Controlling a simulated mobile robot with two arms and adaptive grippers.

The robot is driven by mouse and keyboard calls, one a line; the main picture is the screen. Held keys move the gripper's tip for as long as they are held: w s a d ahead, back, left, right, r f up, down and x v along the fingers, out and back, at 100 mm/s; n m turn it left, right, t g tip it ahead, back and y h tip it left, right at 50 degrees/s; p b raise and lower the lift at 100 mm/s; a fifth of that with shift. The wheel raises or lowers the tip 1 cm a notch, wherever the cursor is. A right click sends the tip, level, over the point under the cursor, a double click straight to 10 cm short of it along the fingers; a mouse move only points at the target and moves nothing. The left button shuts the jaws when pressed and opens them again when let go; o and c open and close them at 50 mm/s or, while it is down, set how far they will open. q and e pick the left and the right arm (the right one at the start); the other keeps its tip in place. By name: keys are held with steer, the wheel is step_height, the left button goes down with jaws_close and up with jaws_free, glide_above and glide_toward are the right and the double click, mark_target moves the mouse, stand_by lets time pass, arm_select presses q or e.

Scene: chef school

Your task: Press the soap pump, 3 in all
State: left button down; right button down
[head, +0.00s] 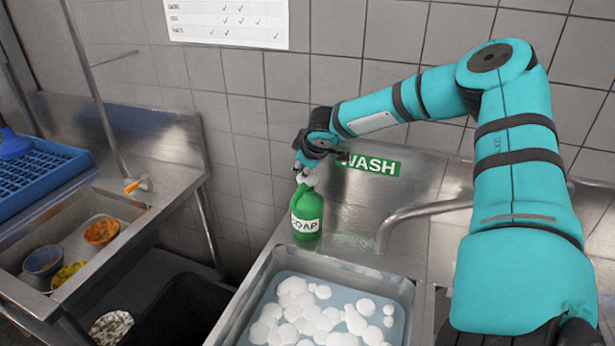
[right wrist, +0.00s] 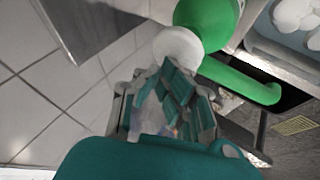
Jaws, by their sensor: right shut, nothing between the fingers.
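The green soap bottle (head: 307,214) with a white label stands upright on the steel ledge behind the sink. Its white pump top (head: 307,178) sits right under my right gripper (head: 303,172), which reaches in from the right with its fingers pointing down. In the right wrist view the green bottle (right wrist: 207,22) and its white top (right wrist: 178,46) lie just beyond the fingertips (right wrist: 172,70). The right gripper is shut with nothing between its fingers. I cannot tell whether it touches the pump or how far the pump is pressed. My left gripper is not in view.
A sink (head: 402,285) of water and white foam lies in front of the bottle. A steel faucet (head: 420,212) stands to its right, with a green WASH sign (head: 372,164) behind. At left are a basin with bowls (head: 101,232) and a blue rack (head: 40,170).

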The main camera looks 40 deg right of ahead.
steer(key=shift+s+f+b, duration=0.1)
steer(key=shift+f+b, duration=0.35)
steer(key=shift+f, duration=0.3)
stand_by(0.4)
steer(key=shift+r, duration=0.15)
steer(key=shift+d+r+p, duration=0.15)
steer(key=shift+r+p, duration=1.1)
steer(key=shift+r, duration=0.1)
step_height(320, 180, up, 5)
steer(key=p, duration=0.4)
steer(key=shift+r, duration=0.1)
